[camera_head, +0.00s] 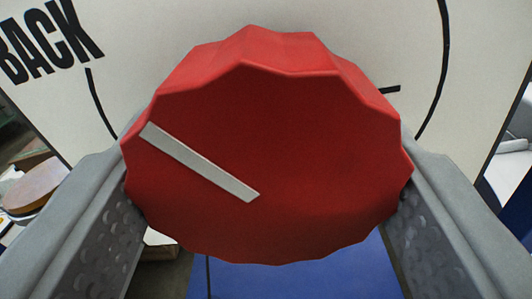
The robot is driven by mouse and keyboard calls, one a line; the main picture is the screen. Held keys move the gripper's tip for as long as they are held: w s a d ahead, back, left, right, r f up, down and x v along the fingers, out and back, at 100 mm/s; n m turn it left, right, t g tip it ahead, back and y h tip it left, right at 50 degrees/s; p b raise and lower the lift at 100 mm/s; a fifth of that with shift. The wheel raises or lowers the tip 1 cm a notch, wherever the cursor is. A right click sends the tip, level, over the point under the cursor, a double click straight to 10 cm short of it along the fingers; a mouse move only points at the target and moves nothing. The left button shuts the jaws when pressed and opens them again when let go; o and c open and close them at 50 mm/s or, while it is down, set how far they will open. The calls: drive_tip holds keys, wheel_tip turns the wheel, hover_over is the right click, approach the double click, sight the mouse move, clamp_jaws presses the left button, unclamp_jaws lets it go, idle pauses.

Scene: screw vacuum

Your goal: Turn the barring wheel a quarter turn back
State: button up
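The red barring wheel (300,150) fills the middle of the head camera view, its scalloped face towards me. A pale pointer bar (200,162) on its face runs from the upper left rim down to near the centre. My gripper (266,185) has one grey finger on the left and one on the right of the wheel. Both fingers meet the wheel's rim with no visible gap. The cream panel (230,15) behind carries the black word BACK (48,40) at the upper left, tilted in the picture. The wheel hides its mounting and part of the panel markings.
A black arc (437,70) and a short black tick (390,89) show on the panel right of the wheel. Another arc piece (100,103) lies below BACK. A blue surface (300,280) is below the wheel. A round brown-topped object (35,185) is at the far left.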

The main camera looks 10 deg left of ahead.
drive_tip(key=n, duration=0.5)
drive_tip(key=shift+d+n, duration=0.1)
drive_tip(key=shift+n, duration=0.2)
drive_tip(key=n, duration=0.5)
drive_tip(key=shift+n, duration=0.4)
drive_tip(key=o, duration=1)
drive_tip(key=shift+c, duration=0.2)
drive_tip(key=shift+s, duration=0.1)
drive_tip(key=s, duration=1.7)
drive_tip(key=shift+s, duration=0.15)
